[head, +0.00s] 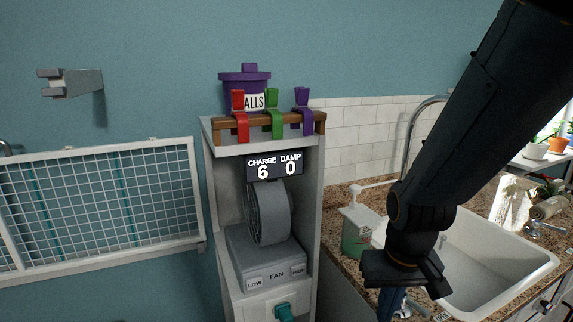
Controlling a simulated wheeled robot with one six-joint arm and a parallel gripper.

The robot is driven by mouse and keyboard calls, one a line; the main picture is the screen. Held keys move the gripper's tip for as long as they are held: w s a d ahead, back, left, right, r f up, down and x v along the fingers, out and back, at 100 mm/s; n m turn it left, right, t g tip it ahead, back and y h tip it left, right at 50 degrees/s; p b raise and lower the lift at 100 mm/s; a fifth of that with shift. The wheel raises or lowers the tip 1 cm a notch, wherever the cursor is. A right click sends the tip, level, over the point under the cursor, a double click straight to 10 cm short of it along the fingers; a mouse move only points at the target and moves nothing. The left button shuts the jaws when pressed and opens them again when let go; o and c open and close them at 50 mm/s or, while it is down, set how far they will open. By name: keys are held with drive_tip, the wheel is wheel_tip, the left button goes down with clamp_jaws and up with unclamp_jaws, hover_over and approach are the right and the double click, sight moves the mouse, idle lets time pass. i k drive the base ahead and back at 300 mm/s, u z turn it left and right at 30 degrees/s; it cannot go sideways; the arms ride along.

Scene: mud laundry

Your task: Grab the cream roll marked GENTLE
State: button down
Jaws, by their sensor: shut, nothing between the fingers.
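No roll with a readable GENTLE mark shows in the head view. A small beige roll-like thing (548,207) lies on the counter at the far right; I cannot read any marking on it and cannot tell whether it is the cream roll. My gripper (404,284) points down over the counter's front part, between the soap bottle and the sink. It is shut with nothing in it. Its lower end is near the bottom of the picture, and a blue thing (389,304) shows just beneath or behind it, partly hidden.
A white sink (490,262) is set in the granite counter (345,196). A green pump bottle (356,232) stands left of my gripper. A grey cabinet (312,205) holds a fan unit (268,262) and a CHARGE 6, DAMP 0 display (274,166). A wire rack (110,205) hangs at left.

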sight(548, 209)
drive_tip(key=k, duration=0.5)
drive_tip(key=z, duration=2.9)
drive_tip(key=i, duration=2.65)
drive_tip(key=u, duration=2.65)
